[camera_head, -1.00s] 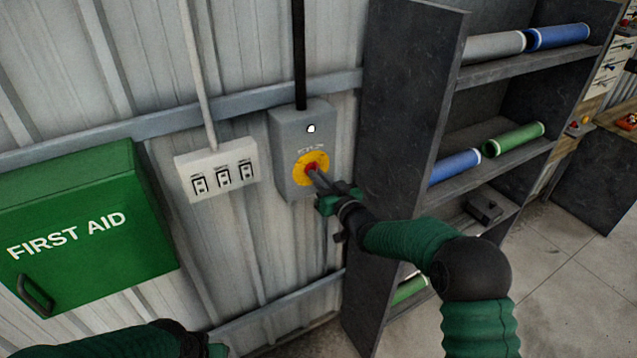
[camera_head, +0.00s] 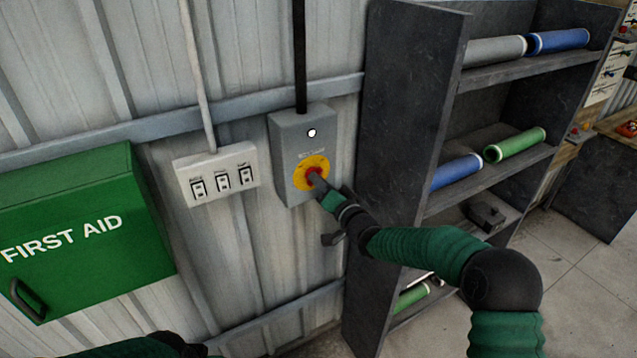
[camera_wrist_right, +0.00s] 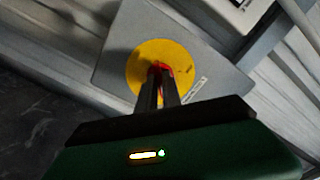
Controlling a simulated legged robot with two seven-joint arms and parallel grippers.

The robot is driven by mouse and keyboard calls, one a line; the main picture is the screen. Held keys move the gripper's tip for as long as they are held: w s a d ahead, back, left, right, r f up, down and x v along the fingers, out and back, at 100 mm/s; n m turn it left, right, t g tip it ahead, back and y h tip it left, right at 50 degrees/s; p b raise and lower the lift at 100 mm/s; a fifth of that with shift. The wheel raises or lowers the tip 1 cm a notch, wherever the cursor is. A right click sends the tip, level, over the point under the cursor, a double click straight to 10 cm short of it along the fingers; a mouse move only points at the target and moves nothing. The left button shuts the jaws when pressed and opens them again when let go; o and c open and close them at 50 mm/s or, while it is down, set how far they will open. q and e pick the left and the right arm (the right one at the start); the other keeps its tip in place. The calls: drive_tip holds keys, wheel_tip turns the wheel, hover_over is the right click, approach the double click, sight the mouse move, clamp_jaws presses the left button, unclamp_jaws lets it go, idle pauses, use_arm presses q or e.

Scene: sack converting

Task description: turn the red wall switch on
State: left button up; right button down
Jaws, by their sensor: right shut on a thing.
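The red switch (camera_head: 311,174) sits on a round yellow plate (camera_head: 303,165) on a grey box (camera_head: 290,130) fixed to the corrugated wall. My right gripper (camera_head: 317,179) is at the switch, with its fingers shut on it. In the right wrist view the fingers (camera_wrist_right: 159,80) close on the red switch (camera_wrist_right: 161,68) in front of the yellow plate (camera_wrist_right: 140,62); they hide much of it. A white lamp (camera_head: 311,132) shows on the box. My left arm shows only at the bottom left edge; its gripper is not clearly seen.
A white panel with three rocker switches (camera_head: 217,174) is left of the grey box. A green first aid box (camera_head: 85,235) is further left. A dark shelf (camera_head: 405,120) with blue, green and grey rolls stands close on the right of my right gripper.

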drive_tip(key=shift+f, duration=0.15)
drive_tip(key=c, duration=1.5)
unclamp_jaws()
drive_tip(key=shift+d, duration=0.15)
drive_tip(key=b+v, duration=0.3)
drive_tip(key=v, duration=1.3)
drive_tip(key=shift+s+d+b, duration=0.25)
drive_tip(key=shift+s+b, duration=0.05)
drive_tip(key=shift+b, duration=0.1)
drive_tip(key=s+d+f+n+g+h, duration=0.1)
drive_tip(key=s+d+f+g+h, duration=0.3)
drive_tip(key=s+f, duration=0.35)
drive_tip(key=s+d+f+n+g+h, duration=0.25)
drive_tip(key=s+f+g+h, duration=0.2)
drive_tip(key=s+f, duration=0.35)
drive_tip(key=s+f+g, duration=0.1)
drive_tip(key=s, duration=0.2)
drive_tip(key=s+f+g, duration=0.1)
drive_tip(key=s+g, duration=0.1)
drive_tip(key=s, duration=0.2)
drive_tip(key=s+d+f+g, duration=0.1)
drive_tip(key=s+f+g, duration=0.1)
drive_tip(key=s, duration=0.2)
drive_tip(key=shift+s+d+y, duration=0.1)
drive_tip(key=shift+s+y, duration=0.05)
drive_tip(key=shift+y, duration=0.2)
